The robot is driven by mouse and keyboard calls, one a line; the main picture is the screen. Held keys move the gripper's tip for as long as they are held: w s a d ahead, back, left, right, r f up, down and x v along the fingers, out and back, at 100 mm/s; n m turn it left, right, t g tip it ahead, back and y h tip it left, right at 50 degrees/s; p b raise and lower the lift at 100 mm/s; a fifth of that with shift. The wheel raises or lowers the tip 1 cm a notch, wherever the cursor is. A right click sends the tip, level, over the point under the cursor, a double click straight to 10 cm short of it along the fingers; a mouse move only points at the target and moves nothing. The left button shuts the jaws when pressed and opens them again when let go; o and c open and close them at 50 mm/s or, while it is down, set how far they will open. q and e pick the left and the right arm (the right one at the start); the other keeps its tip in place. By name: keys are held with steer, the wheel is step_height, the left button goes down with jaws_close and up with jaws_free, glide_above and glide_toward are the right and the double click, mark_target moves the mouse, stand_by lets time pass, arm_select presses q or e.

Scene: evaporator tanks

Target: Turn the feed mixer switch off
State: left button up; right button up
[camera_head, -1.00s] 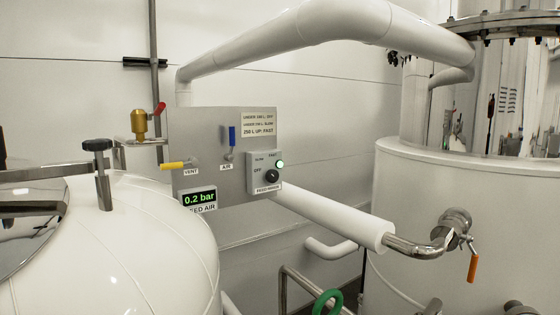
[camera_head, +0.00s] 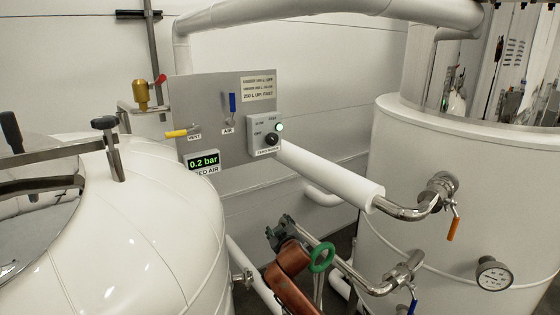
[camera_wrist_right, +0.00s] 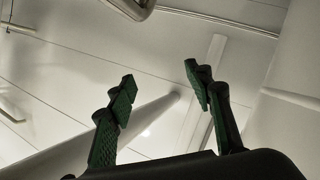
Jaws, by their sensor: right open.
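The feed mixer switch (camera_head: 271,137) is a black knob on a small light-grey box, marked OFF, SLOW and FAST. The knob's pointer is too small to read. The box sits at the lower right of the grey panel (camera_head: 210,106). My right gripper (camera_head: 281,229) is well below the switch in the head view, touching nothing I can make out. In the right wrist view its two green-padded fingers (camera_wrist_right: 160,86) stand apart and empty. The switch does not show there. My left gripper is not in view.
A white insulated pipe (camera_head: 330,176) runs right of the switch box. A green handwheel (camera_head: 322,257) is close to my right arm. A yellow vent lever (camera_head: 176,133) and blue air lever (camera_head: 232,103) share the panel. White tanks stand left (camera_head: 120,240) and right (camera_head: 440,150).

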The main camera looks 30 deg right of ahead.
step_height(320, 180, up, 15)
steer(key=s+t+y+p, duration=0.1)
steer(key=s+y+p, duration=0.1)
steer(key=t+y+p, duration=0.2)
steer(key=t+y, duration=0.1)
steer(key=y, duration=0.2)
glide_toward(274, 139)
steer(key=w, duration=0.4)
steer(key=w+a+p, duration=0.1)
steer(key=w, duration=0.2)
steer(key=shift+w+a+r, duration=0.25)
steer(key=shift+w+a, duration=0.05)
steer(key=shift+w, duration=0.1)
steer(key=shift+w+p, duration=0.4)
steer(key=shift+w, duration=0.35)
steer(key=shift+c, duration=0.3)
steer(key=shift+f+n, duration=0.1)
steer(key=shift+n, duration=0.2)
steer(key=c, duration=1.1)
